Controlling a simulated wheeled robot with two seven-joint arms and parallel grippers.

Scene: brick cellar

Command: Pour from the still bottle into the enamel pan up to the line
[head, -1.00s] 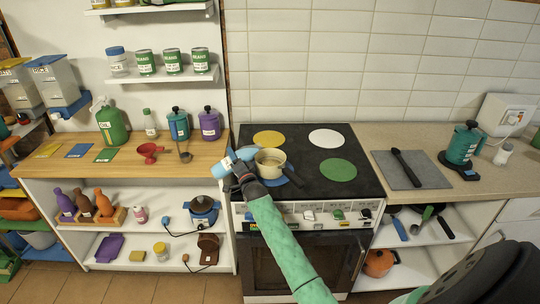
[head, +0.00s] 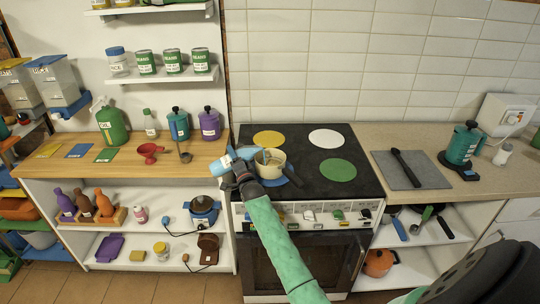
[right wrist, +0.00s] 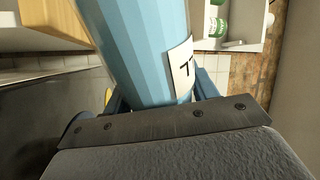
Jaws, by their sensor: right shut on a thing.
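The light blue still bottle (head: 228,161) lies well tilted, its neck end toward the right at the enamel pan's left rim. My right gripper (head: 240,174) is shut on it from the front. In the right wrist view the bottle (right wrist: 145,50) fills the middle between the fingers, with part of a white label showing. The fill line is not readable. My left gripper is out of view.
The black stove top (head: 315,185) has yellow, white and green discs. A ladle (head: 184,153) and a red funnel (head: 149,150) lie on the wooden counter at left. A grey board (head: 410,172) with a dark utensil lies at right.

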